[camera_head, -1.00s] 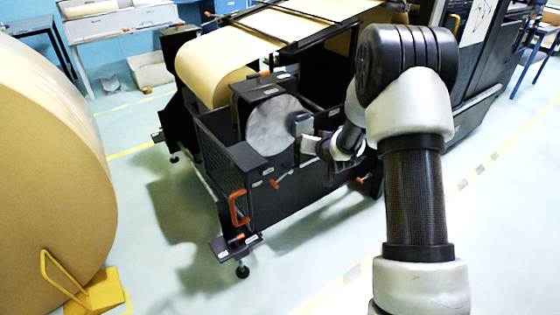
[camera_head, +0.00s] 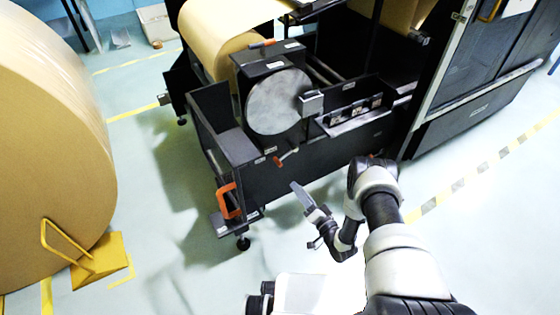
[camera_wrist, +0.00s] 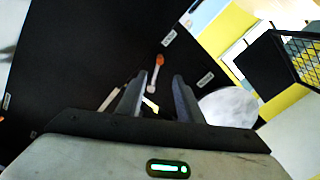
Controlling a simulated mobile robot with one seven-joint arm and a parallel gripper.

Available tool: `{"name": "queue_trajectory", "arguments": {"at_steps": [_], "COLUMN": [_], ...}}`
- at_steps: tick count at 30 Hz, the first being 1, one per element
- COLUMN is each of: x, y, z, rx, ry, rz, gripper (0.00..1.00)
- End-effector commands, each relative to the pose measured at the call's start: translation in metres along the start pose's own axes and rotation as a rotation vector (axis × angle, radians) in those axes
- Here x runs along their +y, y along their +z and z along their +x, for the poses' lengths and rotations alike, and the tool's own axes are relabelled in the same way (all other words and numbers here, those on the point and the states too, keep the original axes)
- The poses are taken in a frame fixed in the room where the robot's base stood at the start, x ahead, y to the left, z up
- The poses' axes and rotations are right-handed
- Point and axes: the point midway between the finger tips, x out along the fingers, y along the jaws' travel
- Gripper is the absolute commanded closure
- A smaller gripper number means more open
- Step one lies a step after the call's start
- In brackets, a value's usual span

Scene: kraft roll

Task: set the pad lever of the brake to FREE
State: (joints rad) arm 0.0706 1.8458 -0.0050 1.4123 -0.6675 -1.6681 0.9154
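The brake (camera_head: 242,78) is a black housing with a round grey disc (camera_head: 278,102) on its face. A small orange-tipped lever (camera_head: 285,157) sticks out low on the frame below the disc. It also shows in the wrist view, its orange end (camera_wrist: 158,60) ahead of my fingertips. Another orange-tipped handle (camera_head: 262,43) lies on top of the housing. I cannot tell from the labels which is the pad lever, nor its setting. My gripper (camera_head: 303,197) is in front of and below the frame, apart from it. In the wrist view its two fingers (camera_wrist: 158,88) are open and empty.
An orange clamp-like handle (camera_head: 229,201) is on the frame's near corner. A grey block (camera_head: 311,103) sits at the disc's right edge. A shelf (camera_head: 355,118) is to its right. A large kraft roll (camera_head: 50,150) stands left with a yellow chock (camera_head: 98,262). Floor in front is clear.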

Motion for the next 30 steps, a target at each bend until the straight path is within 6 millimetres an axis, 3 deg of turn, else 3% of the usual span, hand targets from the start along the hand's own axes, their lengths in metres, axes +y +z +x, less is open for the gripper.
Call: {"name": "queue_trajectory", "arguments": {"at_steps": [18, 24, 30], "x": [0.002, 0.002, 0.000], "y": [0.002, 0.001, 0.000], "z": [0.130, 0.153, 0.160], "rx": [-0.002, -0.001, -0.001], "ry": [-0.001, 0.001, 0.002], "rz": [-0.004, -0.003, -0.001], "gripper": [0.67, 0.67, 0.67]}}
